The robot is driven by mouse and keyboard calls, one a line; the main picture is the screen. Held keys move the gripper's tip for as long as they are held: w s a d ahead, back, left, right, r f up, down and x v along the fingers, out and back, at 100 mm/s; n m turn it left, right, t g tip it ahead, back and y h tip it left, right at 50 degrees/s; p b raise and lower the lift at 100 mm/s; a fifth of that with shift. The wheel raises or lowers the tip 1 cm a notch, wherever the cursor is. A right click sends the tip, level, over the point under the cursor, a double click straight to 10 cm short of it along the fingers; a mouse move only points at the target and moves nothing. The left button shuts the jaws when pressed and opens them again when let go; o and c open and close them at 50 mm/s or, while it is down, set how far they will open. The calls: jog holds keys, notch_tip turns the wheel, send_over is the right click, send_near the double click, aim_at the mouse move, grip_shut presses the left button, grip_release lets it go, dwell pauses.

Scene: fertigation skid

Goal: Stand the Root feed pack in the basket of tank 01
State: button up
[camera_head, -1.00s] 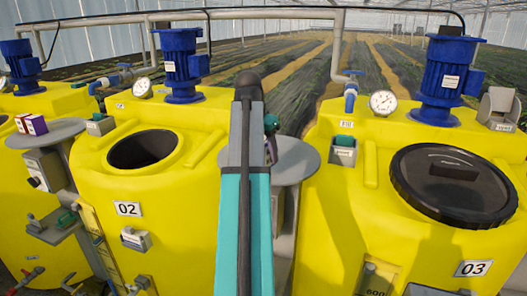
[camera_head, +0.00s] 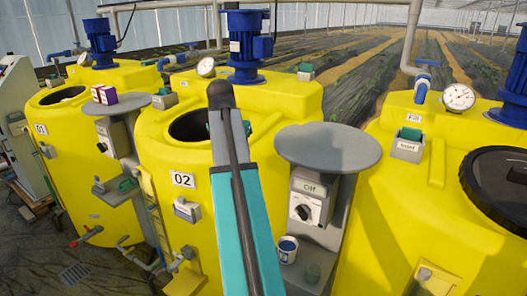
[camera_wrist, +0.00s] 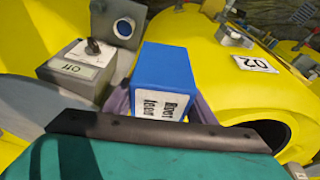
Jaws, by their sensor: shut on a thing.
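The Root feed pack (camera_wrist: 165,78) is a blue box with a white label, upside down in the wrist view. My gripper (camera_wrist: 160,104) is shut on it, with a grey-purple finger on each side. In the head view my own teal arm hides the gripper and the pack. Tank 01 (camera_head: 100,140) is the yellow tank at the far left, with an open round mouth (camera_head: 62,95) on top. No basket can be made out in that dark mouth.
Yellow tank 02 (camera_head: 165,150), with an open mouth, stands between my arm and tank 01. A round grey shelf (camera_head: 125,105) between them bears small boxes (camera_head: 104,94). Another grey round shelf (camera_head: 328,146) is right of my arm.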

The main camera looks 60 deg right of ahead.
jog(key=w+a+f+n+t+b, duration=0.1)
jog(key=w+a+f+n, duration=0.2)
jog(key=a, duration=0.4)
jog(key=w+a+f+n+y+b, duration=0.1)
jog(key=w+a+f+n, duration=0.15)
jog(key=w+a, duration=0.4)
jog(key=w+a+f+n+t+b, duration=0.1)
jog(key=w+a+f+n, duration=0.15)
jog(key=a, duration=0.55)
jog(key=w+a+f+n+b, duration=0.1)
jog(key=a+f+n, duration=0.1)
jog(key=a, duration=0.6)
jog(key=w+a+f+n+y+b, duration=0.1)
jog(key=w+a+f+n, duration=0.1)
jog(key=a, duration=0.7)
jog(key=w+a+f+n+y+b, duration=0.1)
jog(key=a+f+n+b, duration=0.1)
jog(key=a, duration=0.6)
notch_tip(320, 180, down, 2)
jog(key=shift+w+a+f+n+t, duration=0.15)
jog(key=shift+a+n+t, duration=0.15)
jog(key=shift+n, duration=0.3)
